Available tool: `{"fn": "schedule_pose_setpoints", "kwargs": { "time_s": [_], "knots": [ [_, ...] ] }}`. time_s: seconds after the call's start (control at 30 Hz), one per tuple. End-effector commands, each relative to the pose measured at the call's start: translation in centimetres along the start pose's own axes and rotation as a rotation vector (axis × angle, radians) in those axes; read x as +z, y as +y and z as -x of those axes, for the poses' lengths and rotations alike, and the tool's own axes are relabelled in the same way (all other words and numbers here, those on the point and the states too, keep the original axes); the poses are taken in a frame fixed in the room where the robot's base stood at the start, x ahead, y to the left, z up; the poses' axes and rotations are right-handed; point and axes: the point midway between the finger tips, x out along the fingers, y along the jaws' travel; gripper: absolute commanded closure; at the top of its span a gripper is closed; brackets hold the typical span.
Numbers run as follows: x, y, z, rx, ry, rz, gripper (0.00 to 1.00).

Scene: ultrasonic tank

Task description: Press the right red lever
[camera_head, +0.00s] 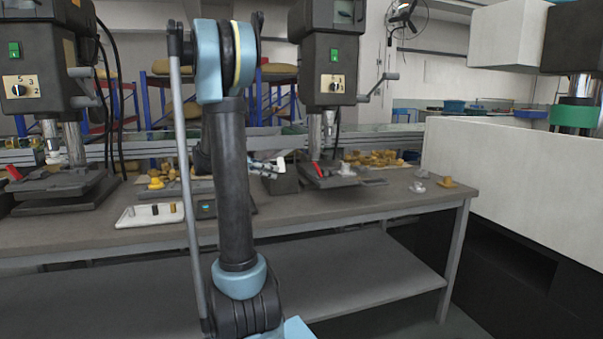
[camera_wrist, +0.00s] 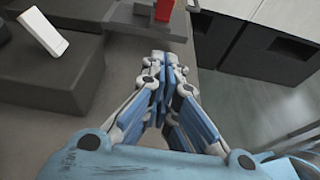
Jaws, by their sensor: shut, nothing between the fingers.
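The right red lever (camera_head: 317,169) sticks up at a slant from the base of the right press (camera_head: 325,72). A red part that looks like this lever (camera_wrist: 163,10) shows at the top edge of the wrist view, cut off by the frame. My gripper (camera_wrist: 164,66) is shut and empty, with its fingertips below and apart from the red part in that view. In the head view my gripper (camera_head: 268,166) shows partly behind my arm, left of the right lever. The left red lever (camera_head: 14,172) is at the left press (camera_head: 45,60).
A white tray (camera_head: 135,218) with small pegs lies on the table (camera_head: 390,200). Yellow parts (camera_head: 375,158) lie behind the right press. In the wrist view a white piece (camera_wrist: 43,32) rests on a dark block (camera_wrist: 50,75).

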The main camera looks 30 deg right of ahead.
Motion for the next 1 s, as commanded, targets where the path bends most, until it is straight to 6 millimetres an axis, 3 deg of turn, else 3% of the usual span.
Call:
{"fn": "schedule_pose_setpoints", "kwargs": {
  "time_s": [0.17,0.6,0.77,1.0],
  "knots": [
    [0.3,0.9,-0.2,-0.011,-0.038,0.041,1.00],
    [0.4,1.0,-0.6,-0.013,-0.041,0.043,1.00],
    [0.5,0.9,-2.2,-0.014,-0.040,0.041,1.00],
    [0.7,0.9,-6.2,-0.015,-0.040,0.041,1.00]
  ]
}}
